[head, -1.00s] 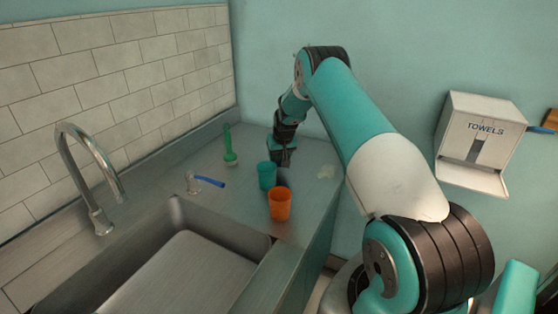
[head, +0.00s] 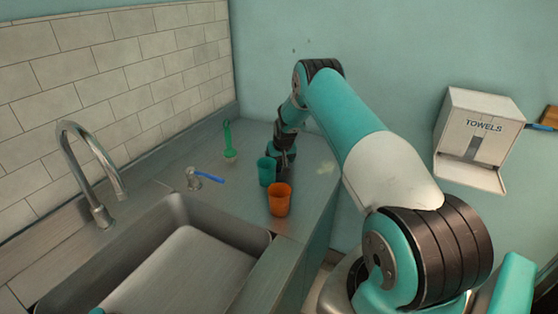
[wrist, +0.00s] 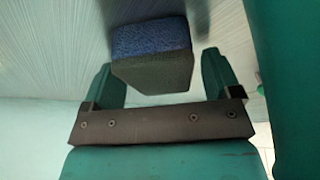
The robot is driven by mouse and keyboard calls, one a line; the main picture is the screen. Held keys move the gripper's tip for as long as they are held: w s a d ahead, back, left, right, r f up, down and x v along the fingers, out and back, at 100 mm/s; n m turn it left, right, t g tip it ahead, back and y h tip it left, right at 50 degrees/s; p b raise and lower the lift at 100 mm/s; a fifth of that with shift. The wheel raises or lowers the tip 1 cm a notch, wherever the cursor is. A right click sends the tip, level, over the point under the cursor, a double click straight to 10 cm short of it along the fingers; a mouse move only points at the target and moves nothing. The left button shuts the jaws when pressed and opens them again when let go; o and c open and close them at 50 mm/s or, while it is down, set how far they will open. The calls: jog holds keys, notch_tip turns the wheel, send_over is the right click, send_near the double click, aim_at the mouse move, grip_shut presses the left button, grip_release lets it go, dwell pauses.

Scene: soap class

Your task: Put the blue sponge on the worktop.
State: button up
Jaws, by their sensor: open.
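The blue sponge (wrist: 150,38) shows in the wrist view as a block with a blue face and a dark grey-green side. It lies between the two fingers of my gripper (wrist: 160,80), which are apart. A narrow gap shows between the sponge and the right finger; whether the left finger touches it I cannot tell. In the head view my gripper (head: 284,157) is low over the far end of the grey metal worktop (head: 225,185), behind the teal cup. The sponge cannot be made out for certain there.
The teal cup (head: 266,171) and an orange cup (head: 279,200) stand close in front of my gripper. The sink (head: 185,255) is nearer. A towel dispenser (head: 485,125) hangs at right.

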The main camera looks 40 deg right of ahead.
jog(key=shift+r, duration=0.1)
jog(key=b+v, duration=0.3)
jog(key=v, duration=0.9)
jog(key=s+a+r+n+y, duration=0.25)
jog(key=a+r, duration=0.35)
jog(key=a, duration=0.6)
jog(key=s+a+r+n+y, duration=0.1)
jog(key=s+a+r+n, duration=0.15)
jog(key=a+r, duration=0.7)
jog(key=s+a+r+n+g+y, duration=0.1)
jog(key=s+a+n+g, duration=0.1)
jog(key=s+a, duration=0.9)
jog(key=s+a+r+n+g+y, duration=0.1)
jog(key=s+a+n, duration=0.4)
jog(key=s+a, duration=0.6)
jog(key=s+g, duration=0.1)
jog(key=s, duration=0.6)
jog(key=shift+s+r+y, duration=0.2)
jog(key=shift+s+y, duration=0.15)
